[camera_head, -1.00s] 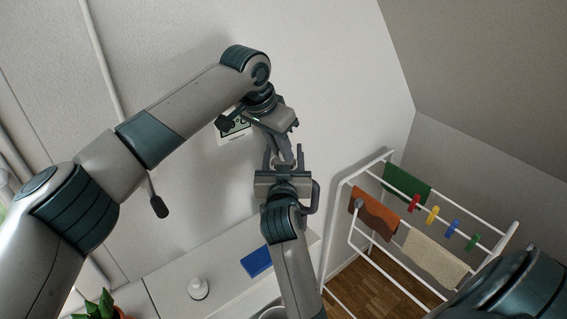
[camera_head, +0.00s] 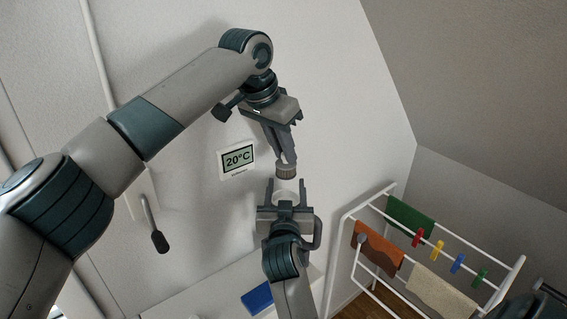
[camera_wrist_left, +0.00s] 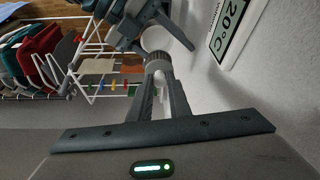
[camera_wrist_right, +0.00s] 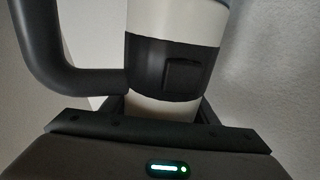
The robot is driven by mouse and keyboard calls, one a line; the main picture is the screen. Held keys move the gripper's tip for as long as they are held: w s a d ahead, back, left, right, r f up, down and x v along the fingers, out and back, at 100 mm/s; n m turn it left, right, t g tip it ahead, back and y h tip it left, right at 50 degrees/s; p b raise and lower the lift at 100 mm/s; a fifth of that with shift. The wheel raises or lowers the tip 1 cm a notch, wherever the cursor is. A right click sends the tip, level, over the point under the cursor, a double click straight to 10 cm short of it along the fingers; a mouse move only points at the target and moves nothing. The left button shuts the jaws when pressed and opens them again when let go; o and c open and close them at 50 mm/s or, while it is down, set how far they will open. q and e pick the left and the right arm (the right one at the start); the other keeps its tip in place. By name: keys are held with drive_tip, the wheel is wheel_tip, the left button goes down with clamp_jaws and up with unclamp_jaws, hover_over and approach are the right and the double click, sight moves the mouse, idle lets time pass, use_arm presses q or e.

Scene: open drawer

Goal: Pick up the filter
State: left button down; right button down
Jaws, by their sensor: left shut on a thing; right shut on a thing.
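A small grey-beige ribbed piece, which looks like the filter (camera_head: 286,172), is between the fingertips of my left gripper (camera_head: 287,162). The left wrist view also shows the filter (camera_wrist_left: 158,60) at the tips of the left gripper (camera_wrist_left: 160,74). Just below it, my right gripper (camera_head: 285,212) is shut on a white cylinder (camera_head: 285,189). In the right wrist view the cylinder (camera_wrist_right: 174,20) has a dark band (camera_wrist_right: 150,66) and a dark curved handle (camera_wrist_right: 65,75). The left wrist view shows the cylinder's round white end (camera_wrist_left: 157,38) close to the filter. Filter and cylinder look apart.
A wall display (camera_head: 238,159) reading 20°C is close left of the grippers. A white drying rack (camera_head: 352,225) with cloths and coloured pegs stands at right. A blue block (camera_head: 257,298) lies on the surface below. A dark lever handle (camera_head: 155,230) is at left.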

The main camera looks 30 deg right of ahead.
sight(286, 164)
drive_tip(key=shift+f, duration=0.1)
idle(0.6)
drive_tip(key=c, duration=0.6)
unclamp_jaws()
drive_tip(key=shift+c, duration=0.2)
wheel_tip(286, 164, up, 10)
drive_tip(key=shift+r, duration=0.2)
drive_tip(key=shift+s+d+f, duration=0.1)
drive_tip(key=shift+s+f, duration=0.1)
